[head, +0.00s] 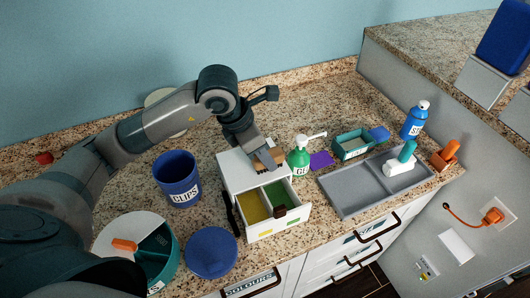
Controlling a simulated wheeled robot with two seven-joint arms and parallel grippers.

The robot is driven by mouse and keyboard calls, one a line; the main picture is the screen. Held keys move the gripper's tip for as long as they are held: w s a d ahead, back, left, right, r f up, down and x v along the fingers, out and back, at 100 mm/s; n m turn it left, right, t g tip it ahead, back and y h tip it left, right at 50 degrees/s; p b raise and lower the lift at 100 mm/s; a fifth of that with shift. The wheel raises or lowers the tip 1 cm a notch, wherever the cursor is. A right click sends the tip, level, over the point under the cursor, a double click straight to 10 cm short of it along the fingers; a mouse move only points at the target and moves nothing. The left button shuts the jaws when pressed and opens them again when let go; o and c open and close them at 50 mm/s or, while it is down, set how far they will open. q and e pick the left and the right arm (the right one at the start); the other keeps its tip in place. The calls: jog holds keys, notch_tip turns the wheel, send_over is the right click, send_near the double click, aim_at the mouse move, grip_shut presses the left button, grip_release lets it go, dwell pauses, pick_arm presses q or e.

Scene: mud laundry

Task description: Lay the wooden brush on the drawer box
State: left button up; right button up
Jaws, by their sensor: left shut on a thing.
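The white drawer box (232,172) stands on the granite counter. Its front drawer is pulled out and shows a yellow and a green compartment, with a small dark brown block (280,211) in the green one. My left gripper (264,152) points down over the right part of the box's top and is shut on the wooden brush (266,161). The brush is low over the top, partly hidden by the gripper; I cannot tell if it touches the box. My right gripper is not in view.
A blue CLIPS tub (177,180) stands left of the box, and a blue round lid (211,252) lies in front. A green pump bottle (300,158) stands close on the right, before a grey tray (348,190). A divided round bin (155,262) is at front left.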

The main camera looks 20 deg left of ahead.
pick_arm(q)
jog(key=shift+f, duration=0.3)
jog(key=shift+f, duration=0.15)
jog(key=o, duration=1.1)
jog(key=shift+c, duration=0.2)
jog(key=shift+r, duration=0.35)
jog(key=b+v, duration=0.2)
jog(key=v, duration=0.9)
jog(key=shift+s+r+b, duration=0.15)
jog(key=shift+r+b, duration=0.15)
jog(key=shift+b, duration=0.05)
